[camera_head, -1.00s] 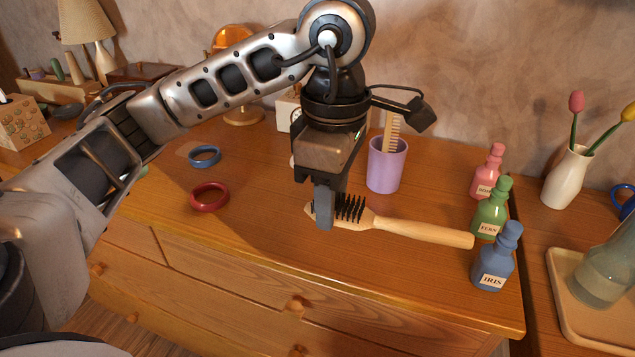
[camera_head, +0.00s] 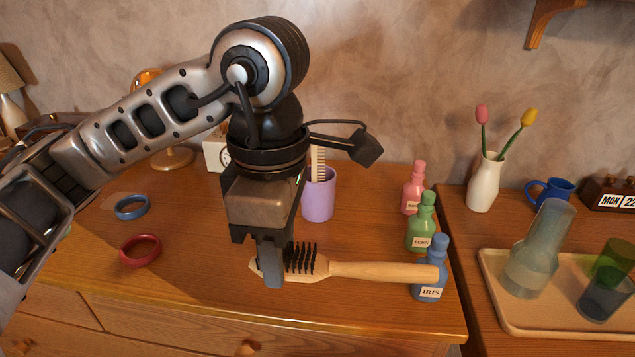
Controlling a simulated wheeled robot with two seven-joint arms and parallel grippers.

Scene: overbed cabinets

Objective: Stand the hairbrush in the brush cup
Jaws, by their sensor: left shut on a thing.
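The hairbrush (camera_head: 370,271) has a pale wooden handle and black bristles facing up. It lies nearly level, handle pointing right. My left gripper (camera_head: 270,268) points down and is shut on the brush's head end at the left; its fingers hide part of the head. The handle's end overlaps the blue IRIS bottle (camera_head: 432,278) in the picture; I cannot tell whether they touch, or how high the brush is above the dresser. The lilac brush cup (camera_head: 318,200) stands upright behind the brush, with a wooden comb (camera_head: 319,163) in it. My right gripper is not in view.
Pink (camera_head: 413,190) and green (camera_head: 422,225) bottles stand right of the cup. Beyond a gap at right are a tray (camera_head: 500,315) with glassware, a tulip vase (camera_head: 484,183) and a blue mug (camera_head: 552,192).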

